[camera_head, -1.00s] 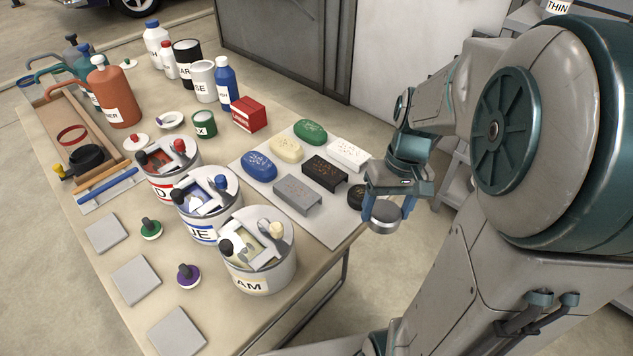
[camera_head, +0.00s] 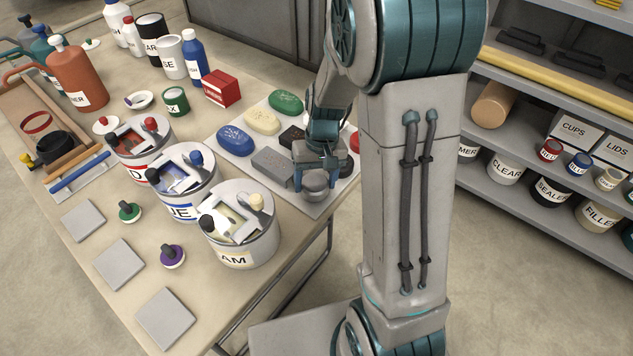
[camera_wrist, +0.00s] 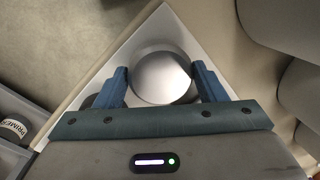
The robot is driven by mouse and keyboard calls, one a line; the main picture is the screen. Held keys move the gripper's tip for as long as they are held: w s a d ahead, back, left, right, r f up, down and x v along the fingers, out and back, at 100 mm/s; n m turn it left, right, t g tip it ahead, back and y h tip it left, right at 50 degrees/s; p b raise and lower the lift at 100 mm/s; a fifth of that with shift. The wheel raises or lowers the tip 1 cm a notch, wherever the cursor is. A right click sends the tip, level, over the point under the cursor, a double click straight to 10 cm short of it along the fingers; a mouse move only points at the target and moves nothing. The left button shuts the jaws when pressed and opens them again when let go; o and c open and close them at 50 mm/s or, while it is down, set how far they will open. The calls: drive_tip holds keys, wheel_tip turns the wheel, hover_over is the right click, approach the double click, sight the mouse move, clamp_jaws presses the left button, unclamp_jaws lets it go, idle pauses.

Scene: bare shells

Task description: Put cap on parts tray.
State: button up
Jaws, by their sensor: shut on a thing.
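My gripper (camera_head: 315,183) is shut on a round grey metal cap (camera_head: 314,181). The cap also shows between both fingers in the wrist view (camera_wrist: 161,78). The parts tray, which I take to be the pale flat board (camera_head: 304,208), lies at the table's right edge. Its pale corner shows behind the cap in the wrist view (camera_wrist: 163,22). The cap is over the near corner part of this tray; I cannot tell whether it touches. My gripper and arm hide part of the tray's right side.
The tray bears a blue oval (camera_head: 235,140), a cream oval (camera_head: 262,122), a green oval (camera_head: 286,102) and a grey block (camera_head: 272,165). A dark piece (camera_wrist: 88,101) is close to the left finger. An open tin (camera_head: 238,240) stands left of the tray. Shelves (camera_head: 540,205) stand at right.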

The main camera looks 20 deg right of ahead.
sight(321, 177)
drive_tip(key=shift+f, duration=0.55)
drive_tip(key=shift+f, duration=0.1)
drive_tip(key=o, duration=1)
drive_tip(key=shift+o, duration=0.2)
wheel_tip(321, 177, up, 11)
drive_tip(key=w+d+p, duration=0.1)
drive_tip(key=d, duration=0.1)
drive_tip(key=s+a+r+t+h, duration=0.1)
drive_tip(key=s+r+t, duration=0.2)
drive_tip(key=s, duration=1.1)
wheel_tip(321, 177, up, 2)
drive_tip(key=shift+a+r+t+h, duration=0.15)
drive_tip(key=shift+a+t+h, duration=0.05)
drive_tip(key=shift+t+h, duration=0.1)
